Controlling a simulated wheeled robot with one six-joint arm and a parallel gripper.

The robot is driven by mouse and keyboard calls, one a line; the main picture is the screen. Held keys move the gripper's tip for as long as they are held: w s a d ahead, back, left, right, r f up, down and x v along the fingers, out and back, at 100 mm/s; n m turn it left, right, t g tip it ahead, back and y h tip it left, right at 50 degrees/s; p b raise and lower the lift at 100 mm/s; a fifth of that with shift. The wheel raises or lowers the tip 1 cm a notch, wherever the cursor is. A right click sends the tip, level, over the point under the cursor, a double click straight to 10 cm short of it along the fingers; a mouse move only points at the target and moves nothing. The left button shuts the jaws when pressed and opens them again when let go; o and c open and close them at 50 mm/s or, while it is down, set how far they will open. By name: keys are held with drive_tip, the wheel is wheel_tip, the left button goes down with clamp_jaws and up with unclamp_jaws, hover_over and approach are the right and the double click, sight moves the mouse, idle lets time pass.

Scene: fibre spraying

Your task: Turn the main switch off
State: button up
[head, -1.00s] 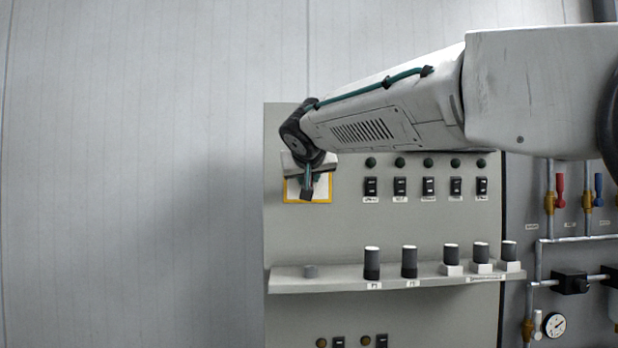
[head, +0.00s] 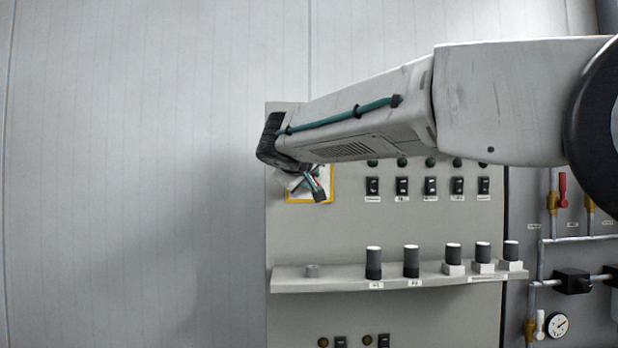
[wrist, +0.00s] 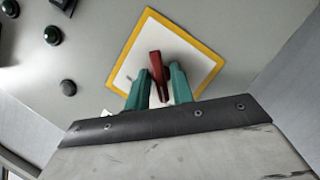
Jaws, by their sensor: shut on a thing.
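The main switch is a red handle (wrist: 157,68) on a white plate with a yellow border (wrist: 207,47). In the wrist view the handle stands between the two green fingers of my gripper (wrist: 158,92), which are shut on it. The plate looks turned against the gripper, so the handle lies slanted to the plate's edges. In the head view the yellow-bordered plate (head: 330,184) is at the upper left of the grey cabinet, partly covered by my gripper (head: 317,184). Only a trace of red shows between the fingers there.
Right of the plate are a row of black rocker switches (head: 401,186) and green lamps (head: 430,162). Below, a shelf (head: 340,284) carries several dark cylinders (head: 411,261). Pipes with a red-handled valve (head: 562,190) and a gauge (head: 557,325) are at right. The wall at left is bare.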

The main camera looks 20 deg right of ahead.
idle(0.4)
drive_tip(key=o, duration=0.7)
drive_tip(key=v, duration=0.7)
drive_tip(key=shift+s+a, duration=0.2)
drive_tip(key=shift+s, duration=0.15)
